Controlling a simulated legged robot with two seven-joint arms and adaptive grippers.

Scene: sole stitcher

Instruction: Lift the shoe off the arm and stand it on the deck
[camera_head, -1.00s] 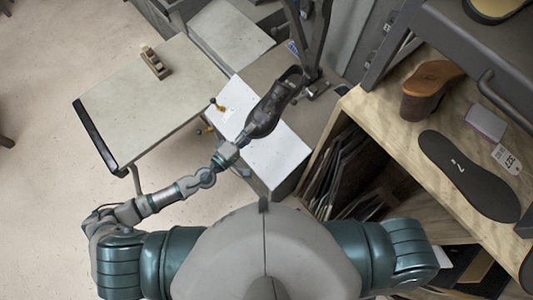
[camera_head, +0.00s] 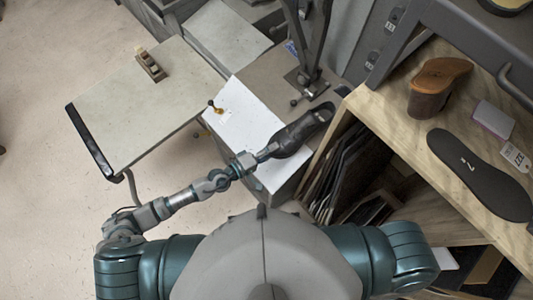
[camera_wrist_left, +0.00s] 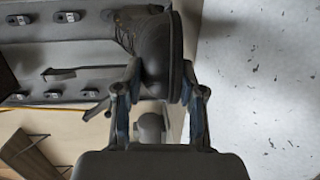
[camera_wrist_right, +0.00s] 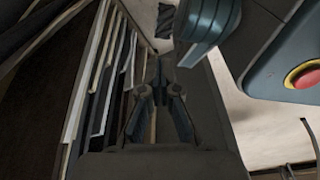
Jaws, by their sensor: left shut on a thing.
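The dark shoe (camera_head: 300,132) is held in the air in the head view, its narrower end at my left gripper and its open end towards the upper right. My left gripper (camera_head: 265,153) is shut on it. The stitcher's upright dark arm (camera_head: 312,45) stands behind the shoe, and the two look apart. My right gripper (camera_wrist_right: 160,95) shows in the right wrist view with no object clearly between its fingers; its opening is unclear.
A white panel (camera_head: 243,118) lies below and left of the shoe. A wooden shelf (camera_head: 398,125) at the right holds a brown heel block (camera_head: 438,85) and a black sole (camera_head: 480,175). Upright sheets (camera_head: 345,175) fill the rack beneath. A grey table (camera_head: 140,105) is at left.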

